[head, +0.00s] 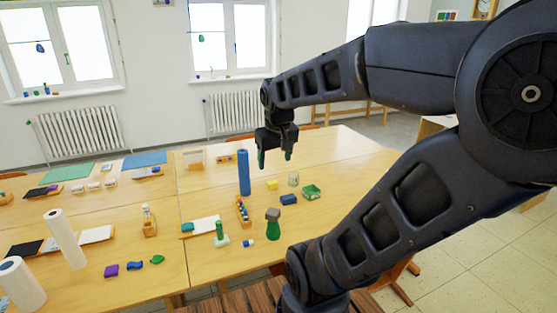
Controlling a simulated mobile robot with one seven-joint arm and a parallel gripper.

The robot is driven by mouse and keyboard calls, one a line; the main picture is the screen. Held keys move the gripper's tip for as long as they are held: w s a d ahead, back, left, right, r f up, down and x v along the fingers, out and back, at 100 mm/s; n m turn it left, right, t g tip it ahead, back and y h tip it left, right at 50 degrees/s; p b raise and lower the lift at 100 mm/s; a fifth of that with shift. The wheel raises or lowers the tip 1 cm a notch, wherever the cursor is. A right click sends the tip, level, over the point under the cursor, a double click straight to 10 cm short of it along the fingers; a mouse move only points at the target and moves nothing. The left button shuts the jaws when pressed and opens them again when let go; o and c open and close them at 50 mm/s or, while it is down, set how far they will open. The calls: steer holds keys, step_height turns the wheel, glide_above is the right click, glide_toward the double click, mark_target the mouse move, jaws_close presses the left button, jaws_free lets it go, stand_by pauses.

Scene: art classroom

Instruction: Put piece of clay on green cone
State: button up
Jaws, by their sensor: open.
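My gripper (275,157) is open and empty, pointing down above the far part of the table, apart from everything on it. A green, upright, narrowing shape (273,230) with a darker grey-brown top stands near the table's front edge; it may be the green cone. A smaller green upright piece (220,228) on a pale base stands to its left. Small lumps that may be clay lie at the front left: purple (111,271), blue (134,265) and green (157,259). A yellow block (272,185) and a blue block (288,199) lie below my gripper in the picture. I cannot tell which is the clay.
A tall blue roll (243,173) stands left of my gripper. A green box (312,192) and a pale jar (293,178) are to the right. White rolls (64,240) stand at the left. The table's right part (345,150) is clear. My arm hides some of it.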

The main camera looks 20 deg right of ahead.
steer(key=shift+s+a+r+m+t+y, duration=0.1)
steer(key=shift+s+r+m+t, duration=0.1)
steer(key=shift+s, duration=0.4)
steer(key=shift+s+a+r+m+t+y, duration=0.1)
steer(key=shift+s+r+m+t, duration=0.1)
steer(key=shift+s, duration=0.4)
steer(key=shift+s+a+r+m+t+y, duration=0.1)
steer(key=shift+s+t, duration=0.1)
steer(key=shift+s, duration=0.4)
steer(key=shift+d, duration=0.1)
